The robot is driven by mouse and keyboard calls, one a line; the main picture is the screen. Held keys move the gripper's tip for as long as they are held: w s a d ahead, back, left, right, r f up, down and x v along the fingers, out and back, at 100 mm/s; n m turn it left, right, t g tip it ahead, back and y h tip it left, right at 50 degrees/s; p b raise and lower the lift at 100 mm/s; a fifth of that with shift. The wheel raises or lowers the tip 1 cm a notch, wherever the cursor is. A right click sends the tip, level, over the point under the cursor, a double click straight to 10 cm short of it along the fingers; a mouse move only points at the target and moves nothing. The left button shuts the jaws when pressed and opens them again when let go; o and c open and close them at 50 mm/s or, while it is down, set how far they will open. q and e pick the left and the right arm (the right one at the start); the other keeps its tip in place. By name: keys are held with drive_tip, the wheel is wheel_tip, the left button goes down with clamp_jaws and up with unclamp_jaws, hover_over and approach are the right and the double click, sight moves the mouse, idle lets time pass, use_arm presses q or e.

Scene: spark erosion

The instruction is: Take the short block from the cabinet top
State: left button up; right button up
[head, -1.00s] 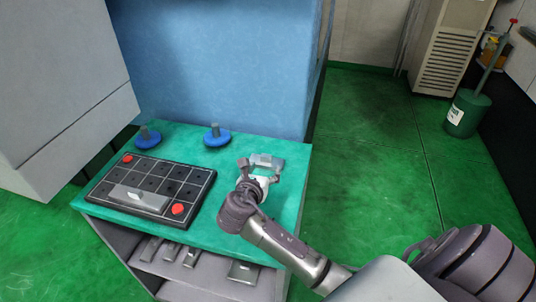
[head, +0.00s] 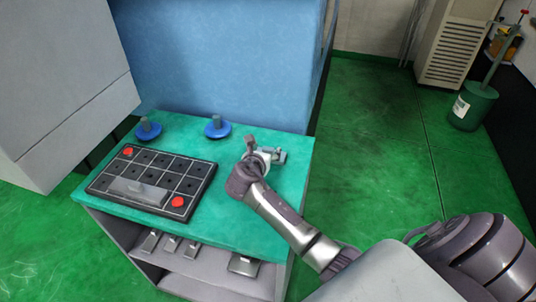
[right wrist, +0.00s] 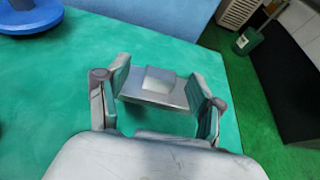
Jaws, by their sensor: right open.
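The short block (right wrist: 158,94) is a small grey metal block with a paler square patch on top. It lies on the green cabinet top (head: 225,230). In the right wrist view it sits between the two fingers of my right gripper (head: 266,150). The gripper is open, with one finger at each end of the block, and I cannot tell whether they touch it. In the head view the gripper mostly hides the block. My left gripper is not in view.
A black gridded plate (head: 170,160) with red knobs and a grey block (head: 138,191) lies on the left of the top. Two blue round-based pieces (head: 147,131) (head: 217,128) stand at the back. Several metal blocks (head: 243,265) lie on the shelf below. A blue wall stands behind.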

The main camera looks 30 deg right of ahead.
sight(268, 148)
drive_tip(key=x, duration=0.3)
drive_tip(key=shift+d+f, duration=0.2)
drive_tip(key=shift+f, duration=0.05)
drive_tip(key=shift+r, duration=0.1)
clamp_jaws()
